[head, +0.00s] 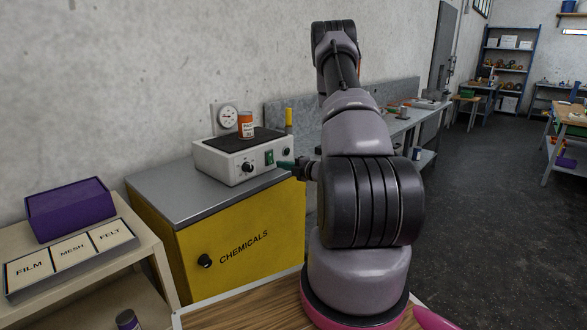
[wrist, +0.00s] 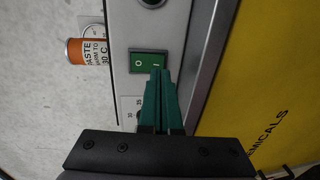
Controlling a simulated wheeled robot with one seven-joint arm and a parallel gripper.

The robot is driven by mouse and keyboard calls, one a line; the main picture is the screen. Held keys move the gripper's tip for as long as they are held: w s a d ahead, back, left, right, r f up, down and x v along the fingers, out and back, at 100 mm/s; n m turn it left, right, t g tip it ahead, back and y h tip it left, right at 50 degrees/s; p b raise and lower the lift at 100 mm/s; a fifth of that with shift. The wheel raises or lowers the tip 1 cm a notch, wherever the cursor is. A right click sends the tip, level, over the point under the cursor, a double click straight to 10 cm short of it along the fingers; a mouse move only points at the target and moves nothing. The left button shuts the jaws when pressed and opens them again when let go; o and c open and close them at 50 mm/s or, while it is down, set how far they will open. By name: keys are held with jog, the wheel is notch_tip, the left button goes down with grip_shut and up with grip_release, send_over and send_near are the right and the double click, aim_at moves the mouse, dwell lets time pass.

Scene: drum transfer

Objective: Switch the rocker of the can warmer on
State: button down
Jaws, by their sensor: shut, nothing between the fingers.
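The can warmer (head: 222,163) is a white box with a dark top plate, on the grey top of a yellow cabinet. Its green rocker (head: 269,158) is on the front face, right of a black knob (head: 247,167). In the wrist view the rocker (wrist: 144,62) shows the marks O and I. My gripper (head: 281,164) is shut and empty in front of the warmer. In the wrist view its green fingertips (wrist: 161,73) overlap the rocker's edge by the I mark. I cannot tell whether they touch it or which side is pressed in.
An orange can (head: 246,127) labelled paste stands on the warmer. A dial gauge (head: 227,117) is behind it. The yellow cabinet (head: 240,240) reads CHEMICALS. A shelf at left holds a purple box (head: 68,208) and a labelled tray (head: 40,292). Open floor lies to the right.

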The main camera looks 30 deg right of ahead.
aim_at(272, 163)
jog(key=shift+x, duration=1.45)
jog(key=shift+w+f, duration=0.15)
jog(key=shift+w, duration=0.05)
jog(key=shift+a, duration=0.1)
jog(key=shift+s, duration=0.2)
jog(key=s+d+f, duration=0.1)
jog(key=s+d, duration=0.1)
jog(key=s, duration=0.4)
jog(key=s+d, duration=0.2)
jog(key=s, duration=0.4)
jog(key=shift+s+d+f, duration=0.35)
jog(key=shift+d+f, duration=0.05)
